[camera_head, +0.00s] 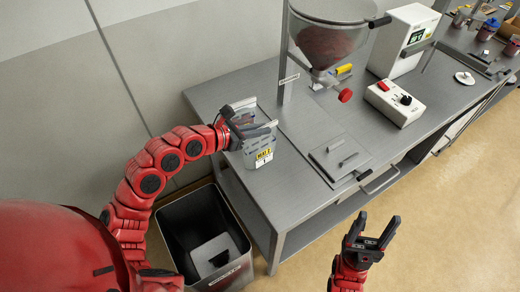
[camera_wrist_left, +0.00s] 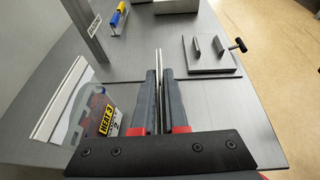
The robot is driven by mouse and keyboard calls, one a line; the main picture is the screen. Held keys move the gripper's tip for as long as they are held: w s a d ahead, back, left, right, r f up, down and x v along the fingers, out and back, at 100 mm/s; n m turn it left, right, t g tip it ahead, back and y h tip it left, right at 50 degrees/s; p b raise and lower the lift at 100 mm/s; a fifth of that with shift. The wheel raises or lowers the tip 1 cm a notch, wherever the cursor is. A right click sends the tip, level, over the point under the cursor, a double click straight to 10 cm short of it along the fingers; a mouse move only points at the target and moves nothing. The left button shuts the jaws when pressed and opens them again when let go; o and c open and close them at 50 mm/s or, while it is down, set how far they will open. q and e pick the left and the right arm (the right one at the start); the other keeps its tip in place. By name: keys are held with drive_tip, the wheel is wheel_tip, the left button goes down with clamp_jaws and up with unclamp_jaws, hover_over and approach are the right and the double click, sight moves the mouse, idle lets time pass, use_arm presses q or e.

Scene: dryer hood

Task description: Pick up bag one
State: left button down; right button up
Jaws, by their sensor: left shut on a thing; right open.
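My left gripper (camera_head: 262,130) is shut on the top edge of a clear bag, bag one, at the table's left end. Its yellow and white label (camera_head: 263,157) faces out below the fingers and the lower line seems to read 1. In the left wrist view, a thin pale strip seen edge-on stands between the two dark fingers (camera_wrist_left: 160,75). A second clear bag (camera_wrist_left: 70,100) with a white header bar lies left of the fingers; its yellow label reads HEAT and a number. My right gripper (camera_head: 375,230) is open and empty, off the table's front edge.
A hopper (camera_head: 330,40) with dark red material stands behind on the grey table (camera_head: 215,95). A small plate with two upright tabs (camera_head: 340,160) is to the right. A black bin (camera_head: 175,225) stands on the floor below. A white control box (camera_head: 395,100) sits further right.

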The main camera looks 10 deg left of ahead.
use_arm(q)
drive_tip(key=shift+r, duration=0.1)
idle(0.4)
drive_tip(key=shift+r+b, duration=0.4)
drive_tip(key=shift+r, duration=0.1)
wheel_tip(320, 180, up, 2)
drive_tip(key=shift+r+b, duration=0.1)
drive_tip(key=shift+b, duration=0.45)
drive_tip(key=s+d+p, duration=0.3)
drive_tip(key=d+p, duration=0.3)
drive_tip(key=d, duration=0.1)
drive_tip(key=s+d+r+p, duration=0.1)
drive_tip(key=s+d+p, duration=0.3)
drive_tip(key=d+p, duration=0.2)
drive_tip(key=shift+s+d+r, duration=0.15)
drive_tip(key=shift+d+r, duration=0.1)
drive_tip(key=shift+d, duration=0.4)
